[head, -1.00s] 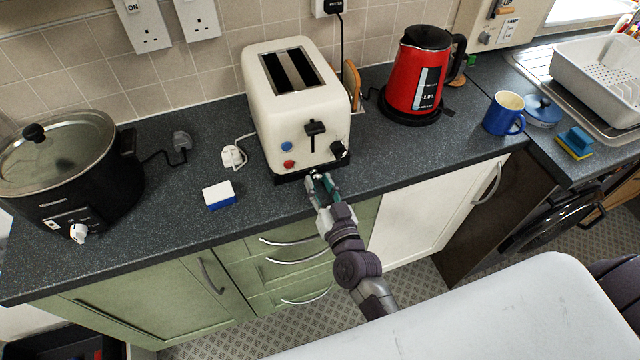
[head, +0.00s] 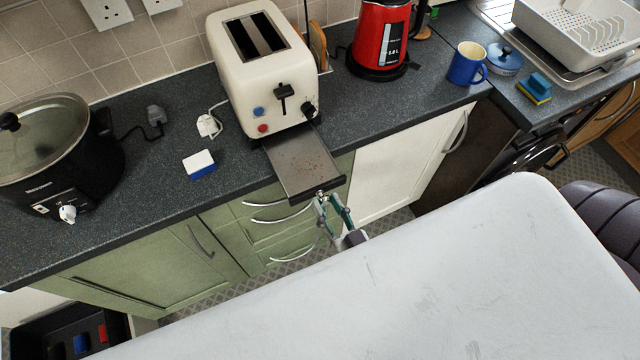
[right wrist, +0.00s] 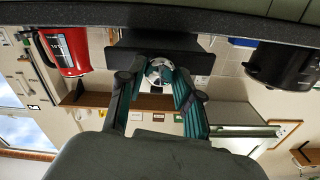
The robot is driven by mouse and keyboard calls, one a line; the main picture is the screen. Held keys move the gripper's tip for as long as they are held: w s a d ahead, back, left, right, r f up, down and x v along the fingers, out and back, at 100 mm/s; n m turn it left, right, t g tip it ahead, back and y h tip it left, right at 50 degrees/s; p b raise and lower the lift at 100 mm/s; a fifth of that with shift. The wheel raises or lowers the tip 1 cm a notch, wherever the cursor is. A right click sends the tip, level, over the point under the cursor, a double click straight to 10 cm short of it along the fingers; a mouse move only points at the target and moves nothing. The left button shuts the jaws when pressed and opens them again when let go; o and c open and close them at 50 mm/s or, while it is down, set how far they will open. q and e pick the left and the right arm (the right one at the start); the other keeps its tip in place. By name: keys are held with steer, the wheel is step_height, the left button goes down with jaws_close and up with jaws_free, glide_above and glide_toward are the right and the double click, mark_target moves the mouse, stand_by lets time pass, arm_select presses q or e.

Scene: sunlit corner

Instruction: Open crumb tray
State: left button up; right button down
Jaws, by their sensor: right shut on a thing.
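The cream toaster (head: 262,72) stands on the dark worktop. Its crumb tray (head: 300,160) is slid well out of the base toward me, with brown crumbs on its metal floor. The tray's front reaches past the worktop's front edge. My right gripper (head: 328,200) is at the tray's front, shut on its small round knob. In the right wrist view, the gripper (right wrist: 159,82) has its fingers on both sides of the shiny knob (right wrist: 158,72), below the dark tray front (right wrist: 165,45). The left gripper is not in view.
A black slow cooker (head: 50,150), a blue-and-white sponge (head: 199,165) and a white plug (head: 208,125) are left of the toaster. A red kettle (head: 380,40), blue mug (head: 466,66) and dish rack (head: 580,30) are to the right. Drawers (head: 265,225) lie below.

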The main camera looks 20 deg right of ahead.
steer(key=shift+s, duration=0.55)
steer(key=c, duration=1.1)
jaws_free()
steer(key=shift+w, duration=0.1)
steer(key=shift+o, duration=0.2)
steer(key=s, duration=1.2)
steer(key=shift+d, duration=0.2)
